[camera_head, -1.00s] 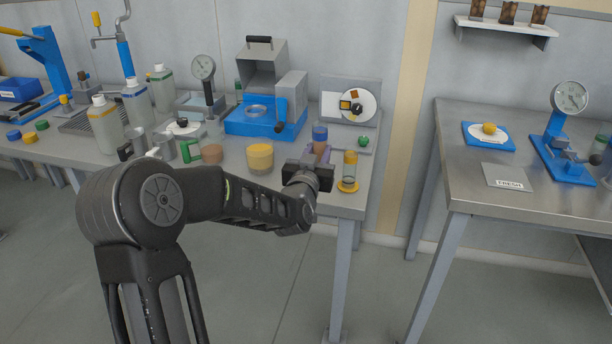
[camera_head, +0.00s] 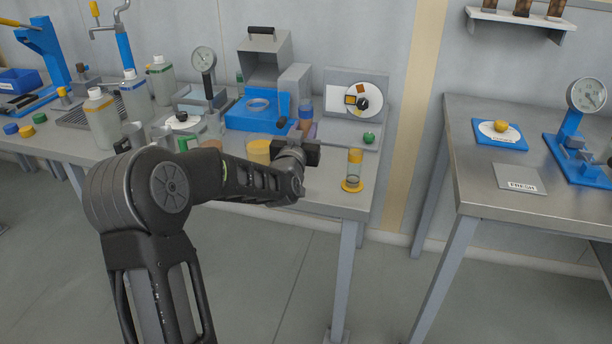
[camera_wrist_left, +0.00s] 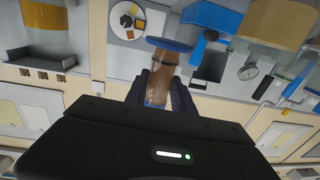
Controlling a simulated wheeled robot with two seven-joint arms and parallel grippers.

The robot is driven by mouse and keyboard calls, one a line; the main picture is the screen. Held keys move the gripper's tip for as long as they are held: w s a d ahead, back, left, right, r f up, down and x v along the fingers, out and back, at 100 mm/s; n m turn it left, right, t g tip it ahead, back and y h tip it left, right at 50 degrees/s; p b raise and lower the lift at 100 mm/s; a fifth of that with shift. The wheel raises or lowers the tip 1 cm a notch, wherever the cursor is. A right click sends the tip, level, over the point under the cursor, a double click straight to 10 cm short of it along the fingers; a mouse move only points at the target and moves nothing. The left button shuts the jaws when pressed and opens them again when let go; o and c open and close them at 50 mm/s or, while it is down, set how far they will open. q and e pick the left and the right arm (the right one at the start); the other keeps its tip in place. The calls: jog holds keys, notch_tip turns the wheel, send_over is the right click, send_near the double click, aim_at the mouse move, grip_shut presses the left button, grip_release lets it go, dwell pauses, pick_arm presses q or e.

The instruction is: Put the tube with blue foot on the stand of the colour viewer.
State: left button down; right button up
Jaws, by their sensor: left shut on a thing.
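The colour viewer (camera_head: 334,82), a grey panel with a white disc of colour chips, stands behind and to the right. The disc (camera_wrist_left: 127,20) also shows in the left wrist view. My right gripper is out of view.
A yellow-footed tube (camera_head: 354,168) stands near the bench's front right corner. A green knob (camera_head: 369,138) sits before the viewer panel.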

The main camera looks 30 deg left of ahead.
pick_arm(q)
jog(key=shift+f, duration=2.5)
jog(key=shift+f+b, duration=0.35)
jog(key=shift+f, duration=1.95)
jog(key=shift+f+b, duration=0.2)
jog(key=shift+b, duration=0.1)
jog(key=c, duration=1.1)
grip_release()
jog(key=shift+o, duration=0.2)
